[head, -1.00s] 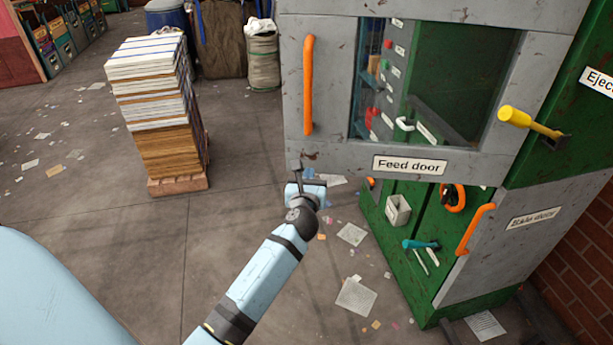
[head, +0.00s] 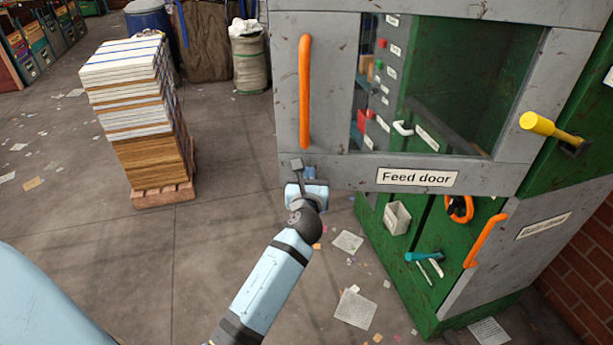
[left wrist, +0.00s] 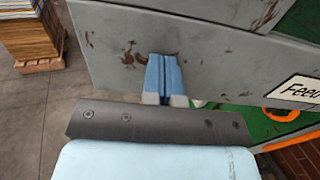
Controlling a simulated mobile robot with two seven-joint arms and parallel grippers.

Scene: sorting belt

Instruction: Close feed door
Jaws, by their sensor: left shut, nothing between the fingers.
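The feed door (head: 330,172) is a worn grey frame with a window, a tall orange handle (head: 305,92) on its left side and a "Feed door" label (head: 417,178). It seems to stand out from the green machine body behind it. My left gripper (head: 298,165) is at the door's lower left corner, below the handle. In the left wrist view its blue fingers (left wrist: 163,76) are shut and empty, against or just in front of the grey door panel (left wrist: 210,50); I cannot tell whether they touch. My right gripper is not in view.
A yellow lever (head: 540,124) sticks out at the right. Below the door are a lower grey door with an orange handle (head: 486,241) and a teal-handled tool (head: 424,256). A tall paper stack (head: 140,120) stands left on a pallet. Floor between is open, with scattered paper.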

